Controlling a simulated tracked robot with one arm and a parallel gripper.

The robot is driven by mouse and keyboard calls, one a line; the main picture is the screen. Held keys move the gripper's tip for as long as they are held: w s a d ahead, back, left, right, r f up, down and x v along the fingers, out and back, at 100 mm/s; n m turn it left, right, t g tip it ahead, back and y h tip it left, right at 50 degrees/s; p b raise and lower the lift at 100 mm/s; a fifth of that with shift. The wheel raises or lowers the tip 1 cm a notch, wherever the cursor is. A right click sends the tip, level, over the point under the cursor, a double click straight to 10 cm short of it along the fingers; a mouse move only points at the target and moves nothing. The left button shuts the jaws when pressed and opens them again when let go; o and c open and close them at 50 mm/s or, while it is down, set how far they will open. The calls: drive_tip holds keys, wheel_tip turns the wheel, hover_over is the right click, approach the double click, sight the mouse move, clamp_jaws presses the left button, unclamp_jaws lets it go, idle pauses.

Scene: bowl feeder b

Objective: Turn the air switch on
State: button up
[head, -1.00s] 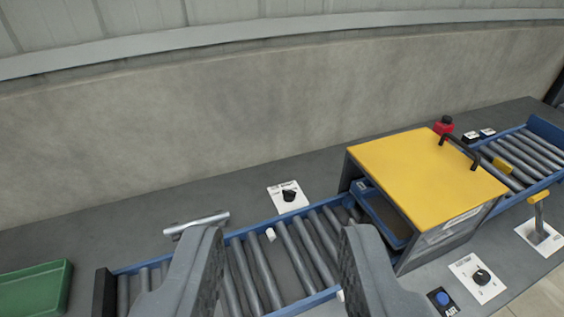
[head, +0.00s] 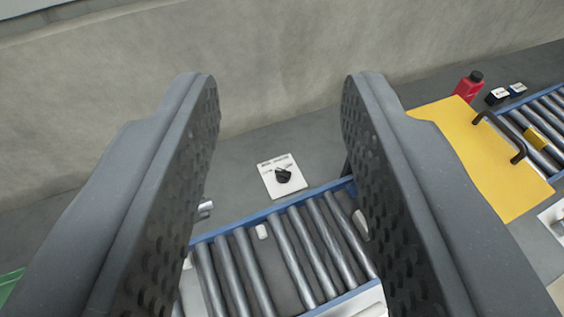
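A black rotary knob (head: 283,175) sits on a white labelled plate (head: 274,189) on the grey bench, just behind the roller conveyor. The print on the plate is too small to read, so I cannot tell if it names the air switch. My gripper (head: 281,85) is open and empty. Its two dark fingers reach up the picture on either side, and the knob shows in the gap between them. The knob is apart from both fingers.
The roller conveyor (head: 281,262) with blue rails crosses below the knob. A yellow-topped box (head: 478,165) with a black handle (head: 500,135) stands at right. A red bottle-like object (head: 468,87) is behind it. A metal bar (head: 205,209) is partly hidden by the left finger.

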drive_tip(key=n+g+p, duration=1.4)
drive_tip(key=g+p, duration=0.1)
drive_tip(key=p, duration=0.6)
hover_over(283, 172)
wheel_tip(283, 172, down, 33)
wheel_tip(283, 172, down, 14)
drive_tip(key=shift+p, duration=0.8)
